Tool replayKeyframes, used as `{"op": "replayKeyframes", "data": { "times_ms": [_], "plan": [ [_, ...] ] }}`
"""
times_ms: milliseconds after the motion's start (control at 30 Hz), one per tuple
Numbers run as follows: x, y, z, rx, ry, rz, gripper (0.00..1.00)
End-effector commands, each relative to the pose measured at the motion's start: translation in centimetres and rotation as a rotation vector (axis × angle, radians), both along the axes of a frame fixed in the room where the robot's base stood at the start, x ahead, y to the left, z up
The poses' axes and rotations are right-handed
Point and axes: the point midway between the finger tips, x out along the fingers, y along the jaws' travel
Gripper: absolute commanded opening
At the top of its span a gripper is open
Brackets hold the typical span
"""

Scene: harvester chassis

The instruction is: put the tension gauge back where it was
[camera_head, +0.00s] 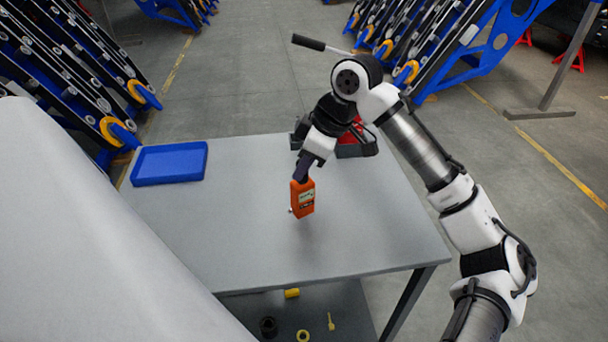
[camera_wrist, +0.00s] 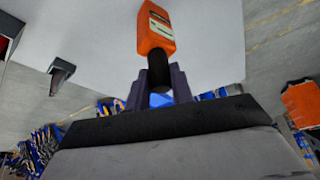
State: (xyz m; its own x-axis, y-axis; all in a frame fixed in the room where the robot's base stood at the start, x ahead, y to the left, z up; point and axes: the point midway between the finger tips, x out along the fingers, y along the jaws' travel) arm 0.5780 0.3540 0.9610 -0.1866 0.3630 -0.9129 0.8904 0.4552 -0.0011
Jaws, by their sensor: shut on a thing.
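The tension gauge (camera_head: 303,198) is an orange box with a pale label, held upright above the grey table (camera_head: 250,235). My gripper (camera_head: 301,177) is shut on its upper end. A soft shadow lies on the table below the gauge, and I cannot tell how large the gap is. In the wrist view the gauge (camera_wrist: 156,28) points away from my gripper (camera_wrist: 160,90), with a black neck between the dark fingers.
A blue tray (camera_head: 169,164) lies at the table's back left. A dark holder with red parts (camera_head: 352,140) stands at the back, partly behind my arm. The table's front and right are clear. Small yellow and black parts (camera_head: 302,335) lie on the lower shelf.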

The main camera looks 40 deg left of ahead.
Motion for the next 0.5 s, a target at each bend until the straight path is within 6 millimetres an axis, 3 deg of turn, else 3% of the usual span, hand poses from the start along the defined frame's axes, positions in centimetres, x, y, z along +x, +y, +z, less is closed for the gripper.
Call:
{"op": "replayKeyframes", "data": {
  "times_ms": [200,500],
  "plan": [
    [0.0,0.0,-3.1,0.001,0.001,-0.002,0.0],
    [0.0,0.0,-3.5,0.002,0.001,0.0,0.0]
  ]
}}
